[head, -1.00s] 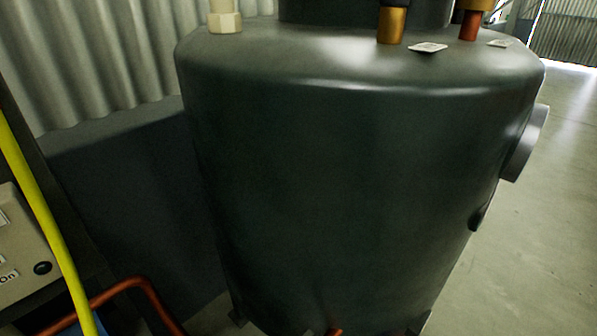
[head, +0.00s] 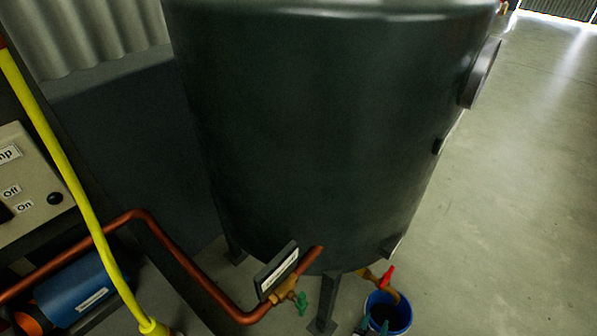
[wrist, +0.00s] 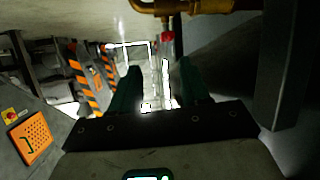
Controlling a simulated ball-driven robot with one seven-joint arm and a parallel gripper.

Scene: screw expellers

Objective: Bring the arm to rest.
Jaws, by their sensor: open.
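My gripper (wrist: 160,82) shows in the wrist view with its two dark green fingers apart and nothing held between them. A red valve handle (wrist: 168,43) under a brass pipe (wrist: 215,6) is seen just beyond the finger gap; I cannot tell how close it is. In the head view, small dark green tips at the bottom edge, in front of a blue bucket (head: 404,318), look like my fingers. A red-handled brass tap (head: 387,277) sits above that bucket.
A large dark tank (head: 320,130) on legs fills the middle. A copper pipe (head: 185,262) with a green-handled valve (head: 300,300), a yellow cable (head: 60,160), a blue motor (head: 85,290) and a switch box (head: 30,190) are at left. Floor at right (head: 520,200) is clear.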

